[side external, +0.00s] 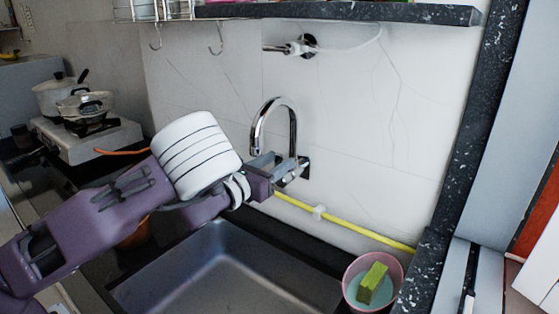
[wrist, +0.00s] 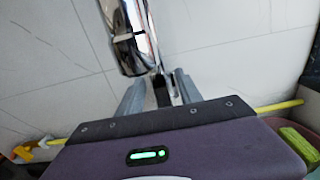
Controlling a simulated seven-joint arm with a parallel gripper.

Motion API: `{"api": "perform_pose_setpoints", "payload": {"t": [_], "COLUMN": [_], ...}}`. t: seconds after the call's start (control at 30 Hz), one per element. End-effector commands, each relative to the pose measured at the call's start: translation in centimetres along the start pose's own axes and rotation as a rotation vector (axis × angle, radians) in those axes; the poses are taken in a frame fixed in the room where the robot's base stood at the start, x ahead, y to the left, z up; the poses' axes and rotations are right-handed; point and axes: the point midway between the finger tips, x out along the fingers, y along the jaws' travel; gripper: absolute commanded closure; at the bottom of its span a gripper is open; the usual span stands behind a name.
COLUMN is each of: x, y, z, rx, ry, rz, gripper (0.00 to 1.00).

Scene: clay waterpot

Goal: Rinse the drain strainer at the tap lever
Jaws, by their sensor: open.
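The chrome gooseneck tap (side external: 292,125) comes out of the tiled wall above the sink, and its base and lever area (side external: 303,168) is at the wall. My gripper (side external: 277,163) is at the tap's lower part, its open fingers apart on either side of it. In the wrist view the tap (wrist: 131,35) rises ahead of my gripper (wrist: 160,92), with a dark narrow piece between the fingers. I cannot tell whether the fingers touch it. No drain strainer can be made out in either view.
The steel sink (side external: 225,265) below is empty where visible. A pink bowl (side external: 351,290) with a green sponge (side external: 372,283) sits at its right. A yellow pipe (side external: 350,225) runs along the wall. A stove (side external: 85,140) with pots stands left. A dark shelf (side external: 350,12) hangs above.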

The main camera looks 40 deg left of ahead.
Motion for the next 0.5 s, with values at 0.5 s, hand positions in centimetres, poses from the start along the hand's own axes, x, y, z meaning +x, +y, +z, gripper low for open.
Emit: {"api": "perform_pose_setpoints", "payload": {"t": [0.5], "x": [1.43], "y": [0.08], "z": [-0.02], "rx": [-0.002], "ry": [0.002], "rz": [0.003], "gripper": [0.85]}}
